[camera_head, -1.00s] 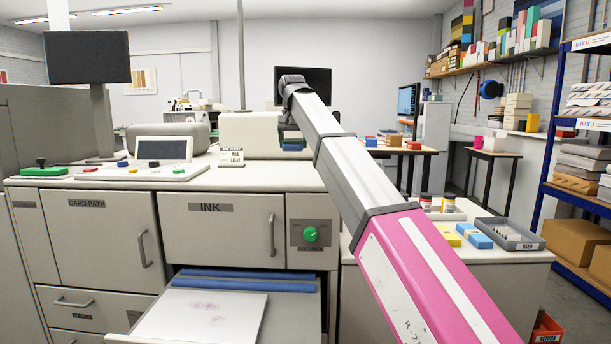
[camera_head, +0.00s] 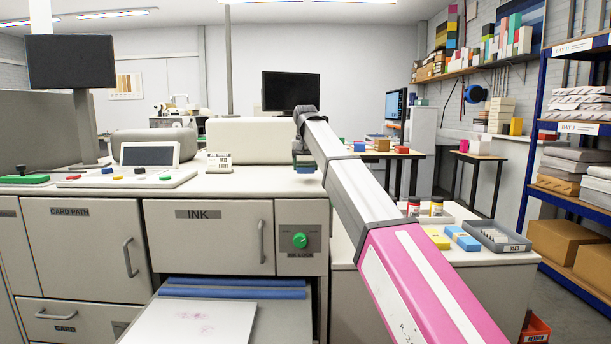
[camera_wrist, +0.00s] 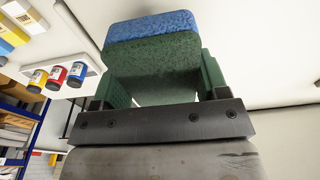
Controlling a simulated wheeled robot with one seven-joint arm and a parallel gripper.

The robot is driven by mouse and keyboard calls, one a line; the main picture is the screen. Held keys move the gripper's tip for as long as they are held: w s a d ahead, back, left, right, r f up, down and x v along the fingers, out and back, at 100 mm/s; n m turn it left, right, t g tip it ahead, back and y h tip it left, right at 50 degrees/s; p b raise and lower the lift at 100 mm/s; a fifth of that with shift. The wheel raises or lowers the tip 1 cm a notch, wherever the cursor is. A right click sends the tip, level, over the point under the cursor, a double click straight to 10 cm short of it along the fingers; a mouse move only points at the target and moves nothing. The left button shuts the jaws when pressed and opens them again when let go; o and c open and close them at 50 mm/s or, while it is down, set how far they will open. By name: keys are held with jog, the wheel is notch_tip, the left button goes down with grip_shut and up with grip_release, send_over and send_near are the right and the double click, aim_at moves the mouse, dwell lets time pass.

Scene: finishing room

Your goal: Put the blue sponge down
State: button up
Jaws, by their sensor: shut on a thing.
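My gripper (camera_head: 305,157) is at the right end of the press's light counter top (camera_head: 255,183), at the end of my outstretched arm. It is shut on a blue sponge (camera_head: 305,170), which shows small and partly hidden below the jaws. In the wrist view the sponge (camera_wrist: 152,24) is a block with a blue layer and a dark green layer. My gripper's jaws (camera_wrist: 160,85) clasp it from both sides. I cannot tell whether its underside touches a surface.
A side table at right holds ink bottles (camera_head: 436,206), a yellow block (camera_head: 436,237), a blue block (camera_head: 462,238) and a grey tray (camera_head: 497,237). A control panel (camera_head: 128,179) stands at the counter's left.

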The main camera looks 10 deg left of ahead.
aim_at(306, 181)
jog(key=shift+f, duration=1.7)
jog(key=shift+f, duration=0.1)
jog(key=o, duration=1)
jog(key=shift+c, duration=0.2)
jog(key=r, duration=0.4)
jog(key=s+r, duration=0.1)
jog(key=r, duration=0.7)
jog(key=shift+s+d, duration=0.15)
jog(key=shift+s, duration=0.1)
jog(key=shift+d, duration=0.1)
